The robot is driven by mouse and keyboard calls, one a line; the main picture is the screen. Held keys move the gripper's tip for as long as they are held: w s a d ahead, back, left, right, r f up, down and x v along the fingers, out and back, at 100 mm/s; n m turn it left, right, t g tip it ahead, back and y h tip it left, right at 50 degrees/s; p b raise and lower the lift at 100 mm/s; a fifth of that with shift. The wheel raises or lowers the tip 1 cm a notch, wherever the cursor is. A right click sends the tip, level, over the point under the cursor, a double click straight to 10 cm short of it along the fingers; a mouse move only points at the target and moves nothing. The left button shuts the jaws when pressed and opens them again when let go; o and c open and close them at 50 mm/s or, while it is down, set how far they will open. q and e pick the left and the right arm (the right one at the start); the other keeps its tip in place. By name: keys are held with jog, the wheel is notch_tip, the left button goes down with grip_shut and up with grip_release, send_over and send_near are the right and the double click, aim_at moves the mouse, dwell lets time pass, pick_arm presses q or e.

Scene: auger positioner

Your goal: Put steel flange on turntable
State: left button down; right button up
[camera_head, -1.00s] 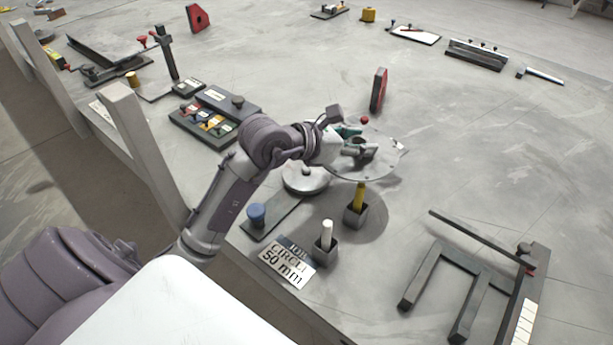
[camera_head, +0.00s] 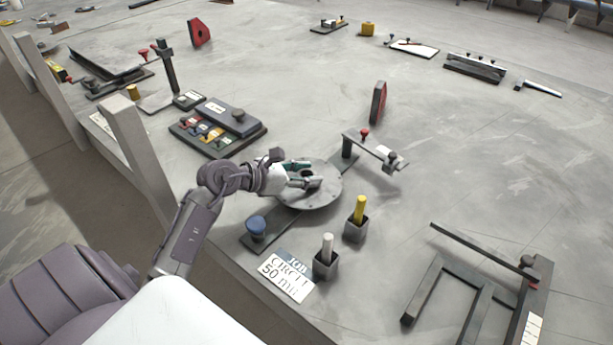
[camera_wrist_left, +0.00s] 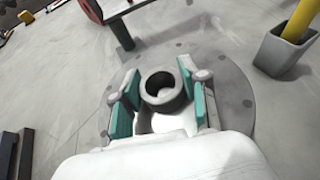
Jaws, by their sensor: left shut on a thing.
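The steel flange (camera_head: 322,197) is a flat grey disc with bolt holes and a raised central hub (camera_wrist_left: 163,92). My left gripper (camera_head: 311,180) is shut on that hub, and its teal pads sit on both sides of it in the left wrist view (camera_wrist_left: 160,88). The disc lies level over the spot of the turntable, which it hides. I cannot tell whether the flange rests on the turntable or hangs just above it. My right gripper is not in view.
A bracket arm with a red knob (camera_head: 365,133) stands just behind the flange. Holders with a yellow stick (camera_head: 360,208) and a white stick (camera_head: 327,247) stand in front, beside a "CIRCLE 50 mm" card (camera_head: 287,275). A dark frame (camera_head: 430,290) lies front right. The table's right middle is clear.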

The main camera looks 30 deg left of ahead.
pick_arm(q)
jog(key=shift+f, duration=0.25)
jog(key=c, duration=1)
grip_release()
jog(key=shift+f, duration=0.3)
jog(key=o, duration=0.4)
jog(key=shift+r, duration=0.1)
jog(key=shift+r, duration=0.2)
jog(key=p+v, duration=0.2)
jog(key=v, duration=1)
jog(key=shift+f, duration=0.15)
jog(key=shift+s, duration=0.1)
